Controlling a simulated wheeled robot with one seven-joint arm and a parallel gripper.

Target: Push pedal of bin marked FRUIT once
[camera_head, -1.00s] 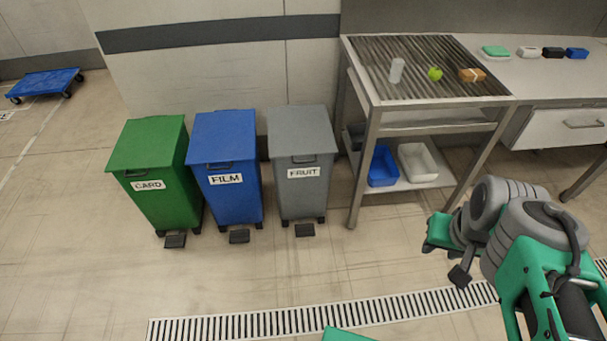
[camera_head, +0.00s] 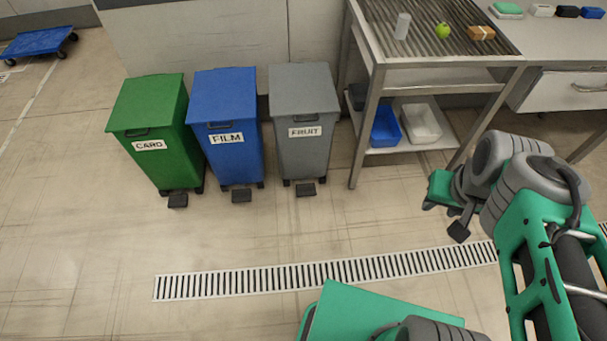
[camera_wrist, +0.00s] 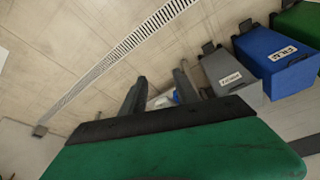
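The grey bin marked FRUIT (camera_head: 304,105) stands upright with its lid shut, rightmost of three bins in the head view. Its dark pedal (camera_head: 305,190) lies low at its front, clear of anything. In the wrist view the FRUIT bin (camera_wrist: 226,72) is tilted at right, with its pedal (camera_wrist: 208,48) at its upper left. My gripper (camera_head: 445,215) hangs to the right of the bin and nearer to me, apart from the pedal. In the wrist view my gripper (camera_wrist: 160,77) has its two fingers spread with nothing held between them.
The blue FILM bin (camera_head: 225,110) and green CARD bin (camera_head: 148,115) stand to the left, each with a pedal. A metal table (camera_head: 370,110) stands close right of the FRUIT bin. A floor grate (camera_head: 330,272) crosses the floor. The floor before the bins is clear.

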